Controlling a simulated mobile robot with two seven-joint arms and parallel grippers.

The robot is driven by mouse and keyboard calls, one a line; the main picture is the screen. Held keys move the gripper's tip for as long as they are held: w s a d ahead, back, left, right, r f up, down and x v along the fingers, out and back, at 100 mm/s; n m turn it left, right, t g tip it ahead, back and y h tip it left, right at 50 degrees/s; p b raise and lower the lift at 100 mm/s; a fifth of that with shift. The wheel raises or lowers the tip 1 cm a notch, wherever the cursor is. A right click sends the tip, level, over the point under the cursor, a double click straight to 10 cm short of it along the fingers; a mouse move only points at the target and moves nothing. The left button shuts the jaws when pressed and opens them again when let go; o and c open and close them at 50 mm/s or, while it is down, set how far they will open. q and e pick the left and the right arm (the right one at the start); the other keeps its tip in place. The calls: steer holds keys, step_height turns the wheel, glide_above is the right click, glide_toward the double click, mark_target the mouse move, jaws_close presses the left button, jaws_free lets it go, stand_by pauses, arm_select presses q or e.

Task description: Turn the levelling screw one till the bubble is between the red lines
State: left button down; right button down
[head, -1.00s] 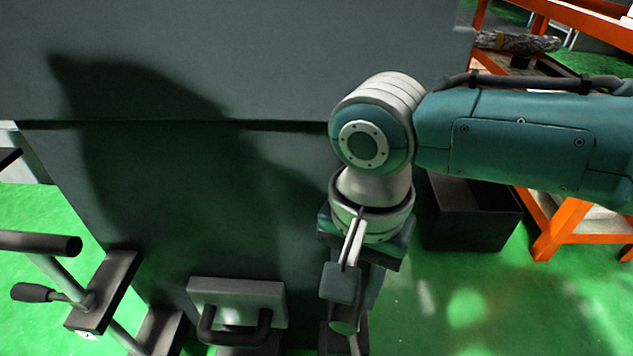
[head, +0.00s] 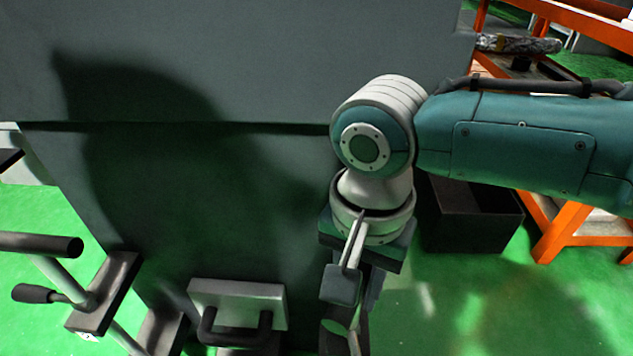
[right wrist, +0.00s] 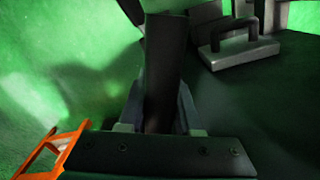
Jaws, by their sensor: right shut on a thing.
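My right gripper (head: 343,310) hangs down at the lower middle of the head view, beside the dark grey machine body (head: 240,190). In the right wrist view it (right wrist: 160,118) is shut on a long dark bar (right wrist: 165,60), which stands up between the fingers. I cannot tell whether this bar is part of levelling screw one. The contact in the head view is partly hidden by the gripper and cut off by the lower edge. No bubble or red lines can be made out. My left gripper is not in view.
A plate with a dark handle (head: 237,300) is close left of the gripper; it also shows in the right wrist view (right wrist: 238,50). A bar with a knobbed lever (head: 45,293) is at far left. A dark box (head: 472,230) and orange rack (head: 565,230) stand at right on green floor.

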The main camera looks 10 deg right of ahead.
steer(key=m+p, duration=0.4)
steer(key=p, duration=0.2)
steer(key=shift+a, duration=0.1)
steer(key=c, duration=0.7)
jaws_free()
steer(key=shift+o, duration=0.2)
steer(key=shift+r+p, duration=0.1)
steer(key=shift+p, duration=0.25)
